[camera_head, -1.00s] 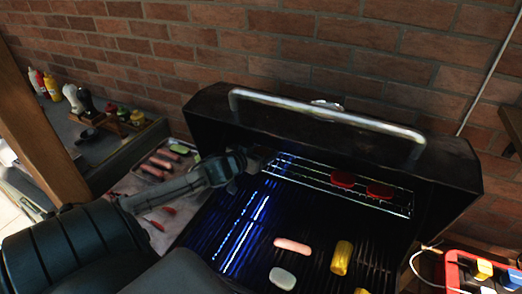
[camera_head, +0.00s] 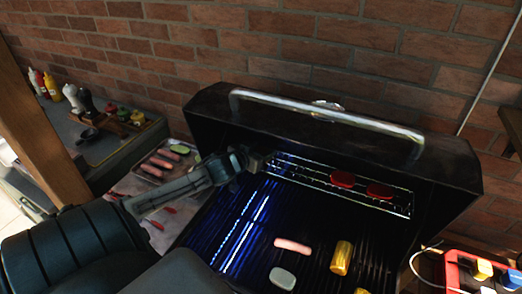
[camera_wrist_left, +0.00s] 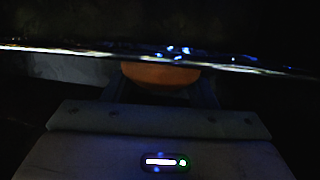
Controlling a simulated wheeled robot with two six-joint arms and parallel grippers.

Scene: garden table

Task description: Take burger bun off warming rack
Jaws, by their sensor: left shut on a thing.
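The warming rack (camera_head: 312,178) is a wire shelf at the back of the open grill. My left gripper (camera_head: 257,160) is at its left end. In the left wrist view the burger bun (camera_wrist_left: 160,75) is a rounded orange-brown shape between the fingers of my left gripper (camera_wrist_left: 160,88), which is shut on it. A shiny wire bar crosses the view at the bun's upper edge. I cannot tell whether the bun touches the rack. In the head view the bun is hidden by the gripper. My right gripper is not in view.
Two red patties, one on the left (camera_head: 343,179) and one on the right (camera_head: 379,191), lie on the rack. A sausage (camera_head: 292,245), a pale patty (camera_head: 282,277) and corn (camera_head: 341,258) lie on the grate. The black lid (camera_head: 300,128) stands open behind. A tray (camera_head: 149,178) holds sausages at left.

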